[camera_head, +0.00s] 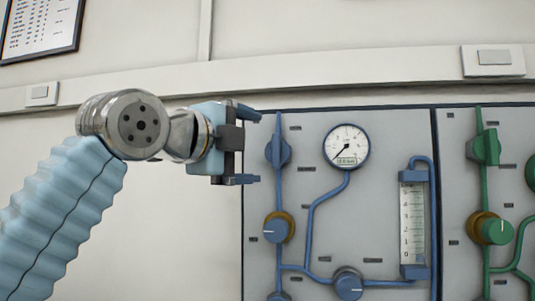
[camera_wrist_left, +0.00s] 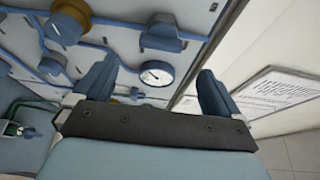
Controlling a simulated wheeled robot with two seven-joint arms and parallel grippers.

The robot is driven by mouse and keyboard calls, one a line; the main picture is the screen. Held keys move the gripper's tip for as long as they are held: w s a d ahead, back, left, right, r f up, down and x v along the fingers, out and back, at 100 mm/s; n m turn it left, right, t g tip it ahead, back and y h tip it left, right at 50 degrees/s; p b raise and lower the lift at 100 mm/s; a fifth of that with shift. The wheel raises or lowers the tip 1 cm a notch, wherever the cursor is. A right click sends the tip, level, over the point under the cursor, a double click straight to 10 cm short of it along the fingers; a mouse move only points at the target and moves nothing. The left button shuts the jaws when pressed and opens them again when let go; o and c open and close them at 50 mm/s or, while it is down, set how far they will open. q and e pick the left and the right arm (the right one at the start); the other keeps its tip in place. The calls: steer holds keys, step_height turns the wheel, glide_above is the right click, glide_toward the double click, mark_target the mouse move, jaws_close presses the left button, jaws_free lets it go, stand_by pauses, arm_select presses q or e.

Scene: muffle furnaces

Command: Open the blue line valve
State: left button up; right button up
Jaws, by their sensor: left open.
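A blue valve handle (camera_head: 278,151) sits near the top of the blue pipe on the left part of the grey panel. It stands in line with the pipe in the head view. The handle also shows in the left wrist view (camera_wrist_left: 165,33), beyond my fingers. My left gripper (camera_head: 249,147) is open and empty, just left of the handle in the head view. Its two fingers show apart in the left wrist view (camera_wrist_left: 158,78). I see no contact with the handle. My right gripper is in neither view.
A round gauge (camera_head: 346,147) is right of the handle, and a blue knob with a brass collar (camera_head: 277,230) below it. A flowmeter (camera_head: 413,220) and a green valve (camera_head: 486,148) are further right.

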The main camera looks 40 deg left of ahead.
arm_select(q)
steer(key=shift+s+d, duration=0.2)
steer(key=shift+s, duration=1.75)
